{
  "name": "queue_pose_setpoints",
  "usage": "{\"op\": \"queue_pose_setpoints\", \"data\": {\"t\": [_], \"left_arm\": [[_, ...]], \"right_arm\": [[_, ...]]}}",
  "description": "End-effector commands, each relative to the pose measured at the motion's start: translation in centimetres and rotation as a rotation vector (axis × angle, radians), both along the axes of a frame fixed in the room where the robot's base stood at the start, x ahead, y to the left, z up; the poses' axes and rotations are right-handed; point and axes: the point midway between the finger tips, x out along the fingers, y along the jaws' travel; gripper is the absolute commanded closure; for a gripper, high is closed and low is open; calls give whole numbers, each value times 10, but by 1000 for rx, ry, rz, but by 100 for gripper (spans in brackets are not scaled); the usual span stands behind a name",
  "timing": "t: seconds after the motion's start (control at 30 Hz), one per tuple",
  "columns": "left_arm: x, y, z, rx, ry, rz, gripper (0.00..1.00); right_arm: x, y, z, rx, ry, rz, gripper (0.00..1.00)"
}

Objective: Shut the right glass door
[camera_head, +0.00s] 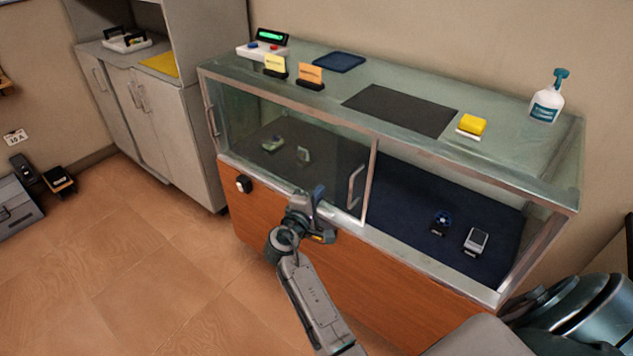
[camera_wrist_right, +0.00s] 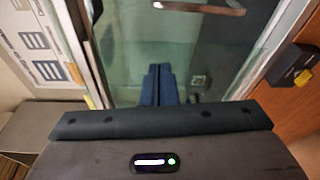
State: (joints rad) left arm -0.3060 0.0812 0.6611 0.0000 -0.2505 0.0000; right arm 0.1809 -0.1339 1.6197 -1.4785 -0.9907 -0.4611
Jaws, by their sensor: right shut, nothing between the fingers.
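The glass display case (camera_head: 480,166) stands against the wall. A glass door pane (camera_head: 330,150) with a metal handle (camera_head: 355,187) covers the left and middle of the front, its upright edge near the middle. The right part of the front looks open. A second handle (camera_head: 212,121) is at the far left edge. My right gripper (camera_head: 318,194) is shut and empty, in front of the lower glass, left of the middle handle. In the right wrist view its blue fingers (camera_wrist_right: 158,72) point at the glass, with a handle (camera_wrist_right: 200,8) beyond. My left gripper is not in view.
A spray bottle (camera_head: 546,98), yellow block (camera_head: 472,125) and dark mat (camera_head: 400,109) lie on top. A black lock box (camera_head: 243,184) sits on the wooden front.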

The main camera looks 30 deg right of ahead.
Motion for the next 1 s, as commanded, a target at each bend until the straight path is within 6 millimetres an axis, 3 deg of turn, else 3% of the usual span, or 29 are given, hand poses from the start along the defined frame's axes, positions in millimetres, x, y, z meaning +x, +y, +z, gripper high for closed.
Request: {"op": "queue_pose_setpoints", "data": {"t": [0.17,0.57,0.8,1.0], "left_arm": [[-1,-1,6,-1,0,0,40],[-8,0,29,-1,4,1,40],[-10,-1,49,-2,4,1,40],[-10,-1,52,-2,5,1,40]], "right_arm": [[9,-14,7,-15,-3,-6,100],[56,-82,3,-12,-1,-5,100],[27,-91,6,-9,-1,-4,100],[19,-93,6,-7,-3,-4,100]]}}
